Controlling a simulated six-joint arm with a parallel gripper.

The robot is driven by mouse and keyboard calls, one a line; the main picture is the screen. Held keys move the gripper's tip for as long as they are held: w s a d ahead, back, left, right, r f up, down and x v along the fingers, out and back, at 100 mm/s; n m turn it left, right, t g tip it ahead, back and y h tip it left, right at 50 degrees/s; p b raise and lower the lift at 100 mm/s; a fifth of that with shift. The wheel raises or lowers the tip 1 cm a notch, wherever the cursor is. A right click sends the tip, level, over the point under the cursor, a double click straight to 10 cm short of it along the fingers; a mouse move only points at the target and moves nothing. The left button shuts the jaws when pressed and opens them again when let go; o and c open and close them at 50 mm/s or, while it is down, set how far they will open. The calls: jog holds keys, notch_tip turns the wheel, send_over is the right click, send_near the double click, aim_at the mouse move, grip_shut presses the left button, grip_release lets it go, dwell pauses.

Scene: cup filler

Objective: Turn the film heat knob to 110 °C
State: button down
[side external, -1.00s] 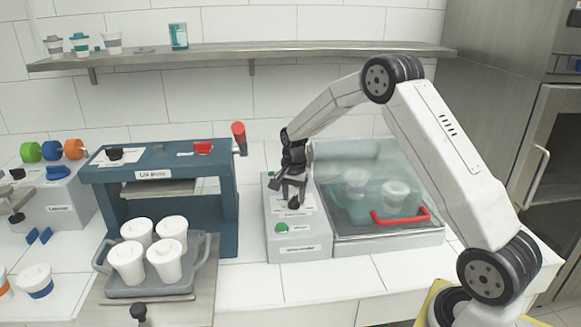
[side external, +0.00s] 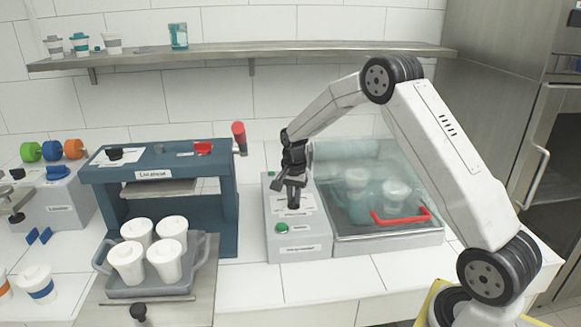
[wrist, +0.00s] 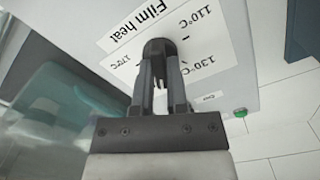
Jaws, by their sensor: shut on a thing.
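The black film heat knob (wrist: 158,47) sits on a white dial plate (wrist: 120,62) marked "Film heat". In the wrist view the 110 °C mark is above right of the knob, the 130 °C mark below right, and another mark, hard to read, to its left. My gripper (wrist: 160,70) is shut on the knob, with a finger on each side. The fingers cover part of the knob, and I cannot tell where its pointer stands. In the side view my gripper (side external: 293,198) points down on the grey control box (side external: 300,245), hiding the knob.
A green button (side external: 281,227) is at the box's front. Right of it is a clear-lidded chamber with a red handle (side external: 400,220) and cups inside. A blue press (side external: 222,215) stands left, with a tray (side external: 150,291) of several white cups before it.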

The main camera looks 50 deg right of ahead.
jog(key=n, duration=0.7)
jog(key=shift+n, duration=0.4)
jog(key=n, duration=0.4)
jog(key=shift+n, duration=2)
jog(key=shift+r, duration=0.1)
jog(key=c, duration=0.6)
grip_release()
jog(key=shift+c, duration=0.2)
